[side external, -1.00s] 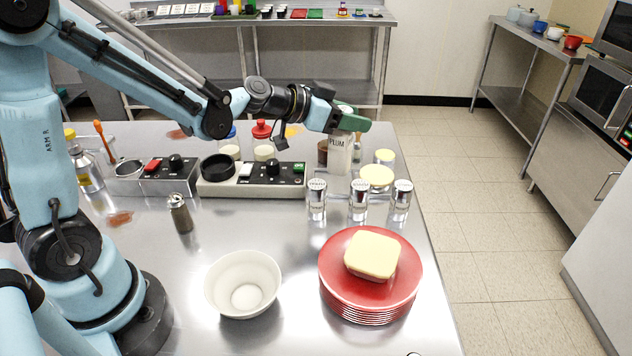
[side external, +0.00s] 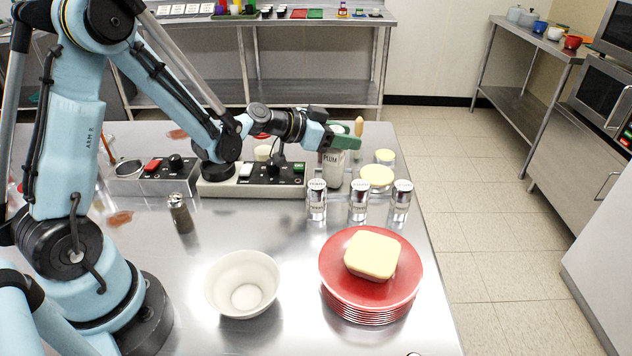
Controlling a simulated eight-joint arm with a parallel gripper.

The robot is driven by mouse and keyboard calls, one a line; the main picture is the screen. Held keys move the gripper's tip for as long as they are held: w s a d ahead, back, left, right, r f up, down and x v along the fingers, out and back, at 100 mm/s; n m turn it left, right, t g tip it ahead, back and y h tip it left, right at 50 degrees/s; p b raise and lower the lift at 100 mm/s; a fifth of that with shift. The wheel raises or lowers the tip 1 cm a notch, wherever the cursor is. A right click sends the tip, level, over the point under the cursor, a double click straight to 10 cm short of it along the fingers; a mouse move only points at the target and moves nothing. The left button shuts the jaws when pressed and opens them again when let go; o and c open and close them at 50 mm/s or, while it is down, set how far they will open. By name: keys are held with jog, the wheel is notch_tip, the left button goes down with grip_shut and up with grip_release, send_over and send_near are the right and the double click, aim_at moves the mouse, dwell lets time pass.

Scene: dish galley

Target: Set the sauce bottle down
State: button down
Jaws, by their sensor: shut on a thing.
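The sauce bottle (side external: 333,166), pale with a label reading PLUM, is upright at the far side of the steel table. My gripper (side external: 341,138), with green jaws, is shut around its upper part. The base of the bottle is close to the table top behind the shakers. I cannot tell whether it touches the table.
Several silver-lidded shakers (side external: 358,203) stand just in front of the bottle, and yellow-lidded jars (side external: 377,178) stand to its right. A control panel (side external: 262,180) is to its left. A white bowl (side external: 243,284) and red plates (side external: 335,268) stand nearer the camera.

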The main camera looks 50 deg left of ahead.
jog(key=shift+f, duration=0.1)
jog(key=c, duration=0.5)
grip_release()
jog(key=shift+s+r, duration=0.15)
jog(key=shift+r, duration=0.05)
jog(key=v, duration=1.2)
jog(key=shift+s+d+f+n+g+y, duration=0.1)
jog(key=shift+s+d+n+g+y, duration=0.75)
jog(key=shift+s, duration=1.1)
jog(key=shift+s+d+f+n+g+y, duration=0.1)
jog(key=shift+s+d+n+g+y, duration=0.65)
jog(key=shift+s, duration=1.2)
jog(key=shift+s+d+n+g+y, duration=0.6)
jog(key=shift+s+d+g+y, duration=0.45)
jog(key=shift+s, duration=0.95)
